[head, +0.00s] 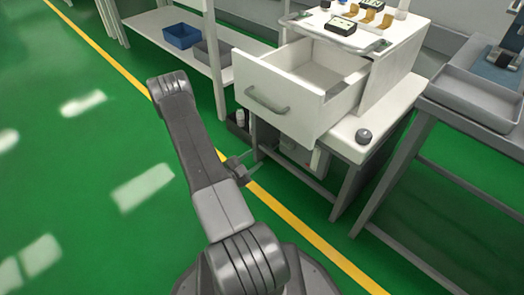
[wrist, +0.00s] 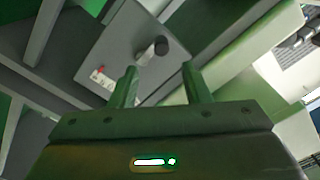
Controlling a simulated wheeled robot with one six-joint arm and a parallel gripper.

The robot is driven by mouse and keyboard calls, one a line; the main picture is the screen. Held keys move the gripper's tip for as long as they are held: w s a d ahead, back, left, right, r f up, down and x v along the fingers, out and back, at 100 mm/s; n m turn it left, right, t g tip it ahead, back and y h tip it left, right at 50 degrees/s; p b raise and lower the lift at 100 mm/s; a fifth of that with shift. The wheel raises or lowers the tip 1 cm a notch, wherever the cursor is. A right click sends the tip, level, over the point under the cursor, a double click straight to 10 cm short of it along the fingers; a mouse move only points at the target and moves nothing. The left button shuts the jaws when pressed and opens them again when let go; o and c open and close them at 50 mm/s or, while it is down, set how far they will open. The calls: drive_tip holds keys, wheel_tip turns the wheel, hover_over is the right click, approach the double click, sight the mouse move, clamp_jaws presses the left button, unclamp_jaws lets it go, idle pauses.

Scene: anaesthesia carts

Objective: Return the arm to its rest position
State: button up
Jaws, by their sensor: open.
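My arm (head: 202,165) rises from the lower middle of the head view and bends over at a raised elbow. My gripper (head: 240,168) shows only partly past the arm, low in front of the cart. In the wrist view, my gripper (wrist: 160,80) has its two fingers well apart with nothing between them. Beyond the fingers is a grey panel (wrist: 115,50) with a dark round knob-like part (wrist: 153,48) and a small red part; I cannot tell what it belongs to.
The white cart's drawer (head: 290,100) stands pulled out, its visible inside empty. A dark round item (head: 363,136) sits on the ledge beside it. A grey tray (head: 470,98) is at right, a blue bin (head: 182,36) on the shelf behind. Green floor at left is clear.

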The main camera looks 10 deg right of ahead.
sight(275, 143)
drive_tip(key=shift+s+a, duration=0.45)
drive_tip(key=shift+a, duration=0.05)
drive_tip(key=shift+w+d, duration=0.1)
drive_tip(key=b+x, duration=0.3)
drive_tip(key=x, duration=1)
drive_tip(key=shift+w+d+b, duration=0.2)
drive_tip(key=shift+b, duration=0.2)
